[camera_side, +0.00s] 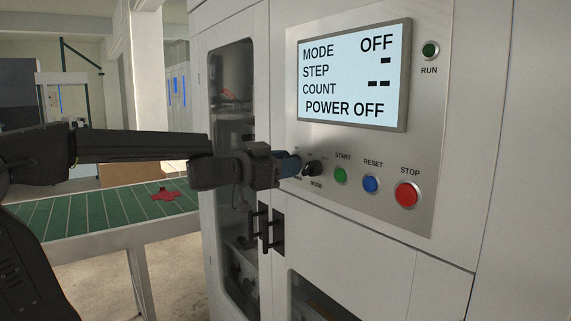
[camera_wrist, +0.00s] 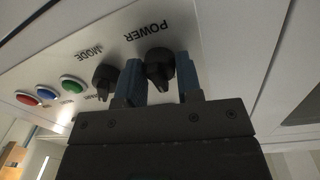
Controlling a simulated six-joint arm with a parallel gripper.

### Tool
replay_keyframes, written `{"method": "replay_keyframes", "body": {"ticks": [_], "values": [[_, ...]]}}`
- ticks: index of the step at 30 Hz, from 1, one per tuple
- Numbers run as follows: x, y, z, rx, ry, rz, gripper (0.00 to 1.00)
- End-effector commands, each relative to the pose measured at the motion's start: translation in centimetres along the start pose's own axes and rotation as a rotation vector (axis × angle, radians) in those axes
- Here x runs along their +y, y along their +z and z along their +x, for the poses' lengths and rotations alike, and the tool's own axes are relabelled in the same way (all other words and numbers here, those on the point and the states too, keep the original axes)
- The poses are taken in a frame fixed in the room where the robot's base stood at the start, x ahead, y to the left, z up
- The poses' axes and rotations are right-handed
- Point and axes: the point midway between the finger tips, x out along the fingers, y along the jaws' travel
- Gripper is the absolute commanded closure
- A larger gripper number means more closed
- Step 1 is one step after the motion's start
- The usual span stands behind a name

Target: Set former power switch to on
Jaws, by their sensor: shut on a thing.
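The black power switch knob (camera_wrist: 159,66) stands on the panel beside the POWER label in the wrist view, which shows the panel upside down. My gripper (camera_wrist: 159,82) has its two blue fingers on either side of this knob and is shut on it. In the side view my gripper (camera_side: 290,165) reaches the panel from the left and hides the power knob. The display (camera_side: 352,75) reads MODE OFF, STEP -, COUNT -- and POWER OFF.
The black mode knob (camera_side: 312,168) is close to the right of my gripper. Green START (camera_side: 340,175), blue RESET (camera_side: 371,183) and red STOP (camera_side: 406,195) buttons follow. A green conveyor (camera_side: 90,213) carries a red piece (camera_side: 165,194).

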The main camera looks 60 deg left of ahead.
Motion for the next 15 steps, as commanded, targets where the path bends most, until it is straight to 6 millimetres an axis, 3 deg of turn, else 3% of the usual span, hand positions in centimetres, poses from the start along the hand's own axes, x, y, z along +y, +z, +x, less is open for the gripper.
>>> {"method": "replay_keyframes", "body": {"ticks": [8, 15], "values": [[0.03, -0.02, -0.01, -0.004, 0.002, 0.085, 0.91], [0.04, -0.04, 0.0, -0.015, 0.004, 0.268, 0.91]]}}
